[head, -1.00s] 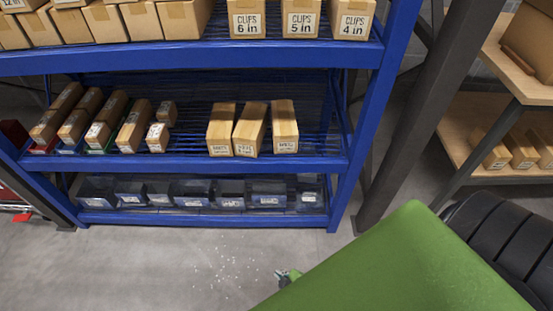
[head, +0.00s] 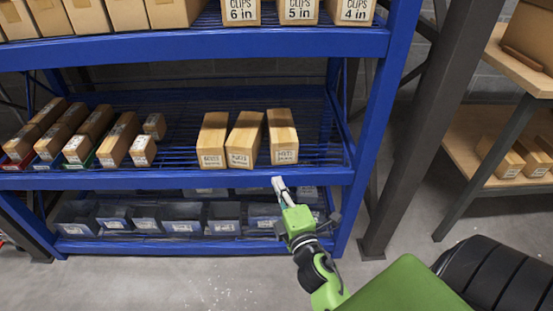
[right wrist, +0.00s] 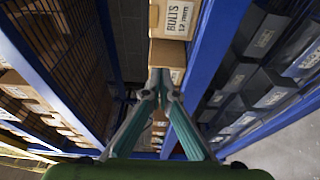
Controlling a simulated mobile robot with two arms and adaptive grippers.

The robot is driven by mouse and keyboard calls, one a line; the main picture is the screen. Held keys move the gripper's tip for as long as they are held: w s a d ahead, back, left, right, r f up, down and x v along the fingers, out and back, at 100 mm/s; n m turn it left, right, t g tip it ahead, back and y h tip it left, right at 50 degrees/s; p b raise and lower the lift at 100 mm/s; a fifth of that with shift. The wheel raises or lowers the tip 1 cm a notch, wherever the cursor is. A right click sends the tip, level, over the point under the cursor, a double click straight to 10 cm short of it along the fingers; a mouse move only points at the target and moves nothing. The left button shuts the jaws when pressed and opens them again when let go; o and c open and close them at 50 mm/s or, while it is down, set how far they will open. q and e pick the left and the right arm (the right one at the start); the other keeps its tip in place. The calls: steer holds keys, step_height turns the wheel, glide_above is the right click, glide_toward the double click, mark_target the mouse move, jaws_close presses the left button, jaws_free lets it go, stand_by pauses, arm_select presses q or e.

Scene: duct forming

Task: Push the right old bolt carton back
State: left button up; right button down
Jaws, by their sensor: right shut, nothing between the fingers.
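Three tan cartons stand side by side on the middle blue shelf in the head view. The right old bolt carton (head: 284,136) is the rightmost, with its labelled front at the shelf's front edge. The middle carton (head: 245,139) and left carton (head: 214,140) stand beside it. My right gripper (head: 279,185) is shut and empty, its tips in front of the front beam and just below the right carton's face in the picture. In the right wrist view its fingertips (right wrist: 160,78) meet near a carton labelled BOLTS 12 mm (right wrist: 175,20). Contact cannot be told. My left gripper is not in view.
The blue front beam (head: 175,179) runs below the cartons. Narrower cartons (head: 119,138) stand at the left of this shelf, with bare shelf between. Grey bins (head: 224,217) fill the lower shelf. A blue upright (head: 381,120) stands to the right.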

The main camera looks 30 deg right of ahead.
glide_toward(273, 150)
steer(key=w+a, duration=0.2)
steer(key=w, duration=0.2)
steer(key=w+d, duration=0.1)
steer(key=d+p, duration=0.1)
steer(key=d, duration=0.1)
steer(key=shift+w+r, duration=0.1)
steer(key=shift+w, duration=0.3)
steer(key=shift+w+d, duration=0.2)
steer(key=shift+d, duration=0.2)
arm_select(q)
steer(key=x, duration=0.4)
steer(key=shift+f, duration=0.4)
